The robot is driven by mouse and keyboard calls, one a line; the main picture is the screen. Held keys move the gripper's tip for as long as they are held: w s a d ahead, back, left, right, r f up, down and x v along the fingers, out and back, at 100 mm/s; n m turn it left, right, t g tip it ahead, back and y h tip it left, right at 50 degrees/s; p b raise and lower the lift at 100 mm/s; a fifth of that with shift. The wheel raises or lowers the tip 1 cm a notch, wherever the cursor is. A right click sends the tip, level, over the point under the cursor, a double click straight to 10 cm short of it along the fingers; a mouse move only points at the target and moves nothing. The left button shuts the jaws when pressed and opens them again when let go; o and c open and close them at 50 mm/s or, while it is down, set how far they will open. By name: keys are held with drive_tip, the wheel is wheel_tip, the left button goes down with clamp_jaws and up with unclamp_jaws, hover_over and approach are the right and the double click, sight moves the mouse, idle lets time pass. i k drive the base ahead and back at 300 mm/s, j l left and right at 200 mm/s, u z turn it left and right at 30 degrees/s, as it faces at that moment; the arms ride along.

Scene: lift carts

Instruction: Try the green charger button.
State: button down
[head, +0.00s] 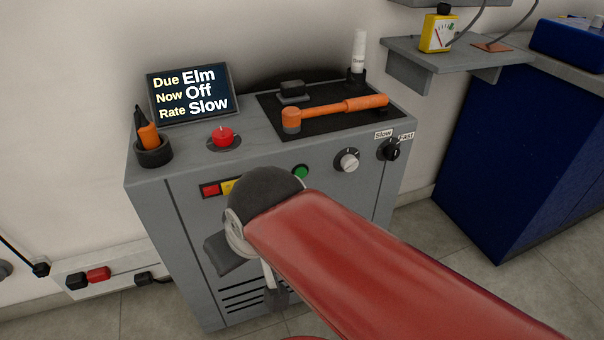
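A green button (301,172) sits on the front panel of a grey cabinet (150,215), the charger as far as I can tell. My red arm comes in from the lower right, and its dark wrist end is just left of and below the button, covering part of the panel. My gripper (250,270) is in front of the cabinet, pointing down; the wrist partly hides it, so its opening is unclear. No contact with the button shows. A screen (194,94) on top reads "Due Elm, Now Off, Rate Slow".
A red and yellow strip (211,189) is left of the button; a white knob (349,159) and a black Slow/Fast knob (390,149) are right. On top are a red mushroom button (223,136), an orange mallet (340,109) and a pen cup (154,153).

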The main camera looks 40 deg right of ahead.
sight(301, 172)
drive_tip(key=k+j+z, duration=0.2)
drive_tip(key=z, duration=0.15)
drive_tip(key=k+j+z, duration=0.3)
